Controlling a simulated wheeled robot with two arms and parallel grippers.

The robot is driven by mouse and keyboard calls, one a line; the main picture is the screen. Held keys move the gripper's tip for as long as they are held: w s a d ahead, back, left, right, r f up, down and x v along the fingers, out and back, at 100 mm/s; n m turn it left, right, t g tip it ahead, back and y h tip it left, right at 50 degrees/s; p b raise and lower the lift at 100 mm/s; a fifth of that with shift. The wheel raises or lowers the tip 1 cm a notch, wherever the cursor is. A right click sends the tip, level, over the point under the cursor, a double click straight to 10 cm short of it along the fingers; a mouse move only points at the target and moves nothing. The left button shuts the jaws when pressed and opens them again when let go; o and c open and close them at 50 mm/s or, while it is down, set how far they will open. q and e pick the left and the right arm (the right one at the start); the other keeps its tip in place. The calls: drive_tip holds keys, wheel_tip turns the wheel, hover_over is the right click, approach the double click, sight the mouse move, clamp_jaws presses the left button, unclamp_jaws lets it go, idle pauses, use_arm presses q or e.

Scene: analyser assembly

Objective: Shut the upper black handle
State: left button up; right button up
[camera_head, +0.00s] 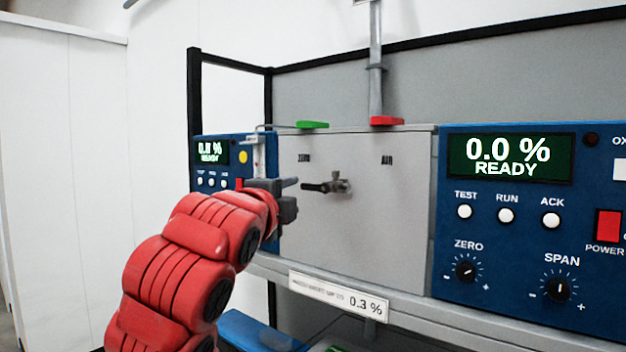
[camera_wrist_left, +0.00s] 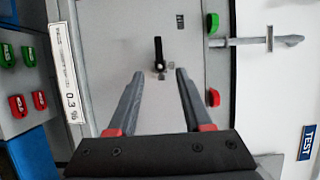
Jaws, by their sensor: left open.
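A black handle (camera_head: 318,187) on a small metal valve sticks out of the grey panel (camera_head: 340,240), below and between the ZERO and AIR labels. It lies about level and points left in the head view. In the left wrist view the black handle (camera_wrist_left: 158,48) points up the picture, ahead of the fingertips. My left gripper (camera_head: 293,195) is open and empty, just left of the handle's tip. In the left wrist view, the open fingers of the left gripper (camera_wrist_left: 160,74) point at the panel, with the valve base between their tips. Contact cannot be told. My right gripper is out of view.
A green handle (camera_head: 312,125) and a red handle (camera_head: 387,121) sit along the panel's top edge. A blue READY unit (camera_head: 530,230) stands right, another (camera_head: 222,160) left behind my arm. A 0.3 % label strip (camera_head: 338,297) runs below the panel.

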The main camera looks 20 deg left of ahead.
sight(309, 186)
use_arm(q)
drive_tip(key=w+p, duration=0.3)
drive_tip(key=w, duration=0.2)
drive_tip(key=w+a+p, duration=0.1)
drive_tip(key=w+p, duration=0.2)
drive_tip(key=w, duration=0.2)
drive_tip(key=w+p, duration=0.3)
drive_tip(key=w, duration=0.3)
drive_tip(key=shift+a, duration=0.15)
drive_tip(key=shift+w+f+p, duration=0.1)
drive_tip(key=shift+w+p, duration=0.35)
drive_tip(key=shift+w, duration=0.2)
clamp_jaws()
